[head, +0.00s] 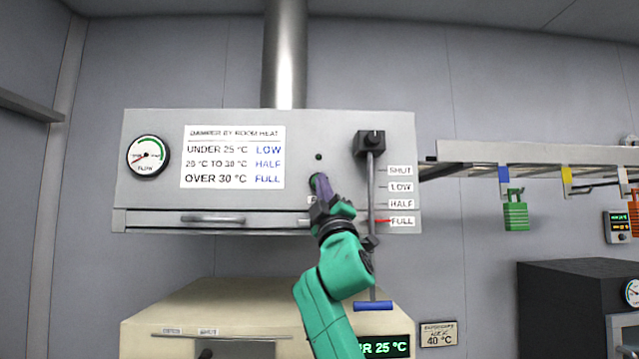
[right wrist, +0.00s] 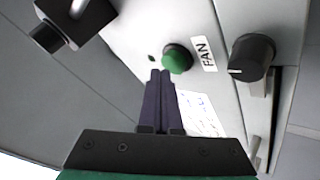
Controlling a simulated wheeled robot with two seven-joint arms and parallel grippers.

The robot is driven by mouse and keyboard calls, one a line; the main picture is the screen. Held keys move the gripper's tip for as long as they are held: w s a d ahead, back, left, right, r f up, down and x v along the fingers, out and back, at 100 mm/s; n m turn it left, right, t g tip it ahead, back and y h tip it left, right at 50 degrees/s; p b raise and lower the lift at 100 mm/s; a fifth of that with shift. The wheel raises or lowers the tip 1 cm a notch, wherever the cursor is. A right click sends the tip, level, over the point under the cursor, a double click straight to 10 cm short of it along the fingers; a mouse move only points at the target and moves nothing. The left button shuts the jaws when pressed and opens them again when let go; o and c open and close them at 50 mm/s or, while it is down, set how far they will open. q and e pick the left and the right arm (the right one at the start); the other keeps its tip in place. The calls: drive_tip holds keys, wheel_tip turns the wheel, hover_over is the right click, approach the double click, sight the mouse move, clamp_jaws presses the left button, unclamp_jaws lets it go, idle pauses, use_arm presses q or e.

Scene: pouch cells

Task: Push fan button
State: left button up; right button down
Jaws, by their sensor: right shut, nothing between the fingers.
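The green fan button (right wrist: 177,58) shows in the right wrist view, beside a white label reading FAN (right wrist: 207,54). In the head view the button is mostly hidden behind my right gripper (head: 316,183), which is at the front of the grey hood (head: 230,120). In the right wrist view my right gripper (right wrist: 160,74) is shut and empty, its dark fingers together. Its tips appear just beside the button's edge; I cannot tell whether they touch it. My left gripper is not in view.
The damper lever (head: 371,190) hangs right of my gripper, its red pointer at FULL. A dark round knob (right wrist: 252,52) stands near the label. A flow gauge (head: 148,157) and heat sign (head: 233,157) are on the left. A cream cabinet (head: 250,300) stands below.

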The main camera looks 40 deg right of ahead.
drive_tip(key=shift+w+d, duration=0.25)
drive_tip(key=shift+w, duration=0.05)
drive_tip(key=shift+w+d, duration=0.1)
idle(0.4)
drive_tip(key=shift+s+a, duration=0.35)
drive_tip(key=shift+s, duration=0.05)
drive_tip(key=s+a+b, duration=0.1)
drive_tip(key=s+a, duration=0.2)
drive_tip(key=s, duration=0.2)
drive_tip(key=shift+a+b, duration=0.35)
drive_tip(key=shift+b, duration=0.05)
drive_tip(key=shift+w+d, duration=0.1)
